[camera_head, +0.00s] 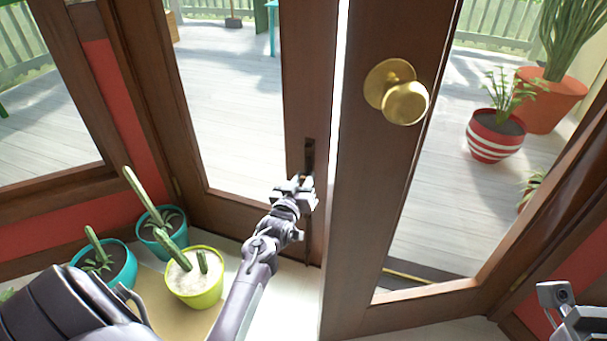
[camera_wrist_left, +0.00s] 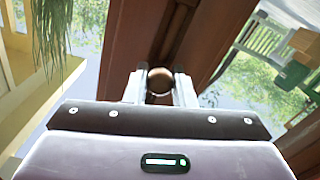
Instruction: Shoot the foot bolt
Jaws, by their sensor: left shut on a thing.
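The foot bolt (camera_head: 309,155) is a dark upright fitting low on the inner stile of the left door leaf (camera_head: 305,95). Its dark lower part shows below my gripper, close to the floor. My left gripper (camera_head: 303,181) is at the bolt, shut on its small knob. In the left wrist view the round brownish knob (camera_wrist_left: 160,80) sits between the two fingers (camera_wrist_left: 159,88). The gripper hides part of the bolt in the head view. My right gripper (camera_head: 562,305) is at the lower right, away from the doors; its jaw opening is unclear.
The right door leaf (camera_head: 365,200) has a brass doorknob (camera_head: 402,97), and a bright gap separates the leaves. Potted cacti, including one in a yellow pot (camera_head: 194,290), stand at lower left beside my left arm. Through the glass are a deck and a striped pot (camera_head: 495,140).

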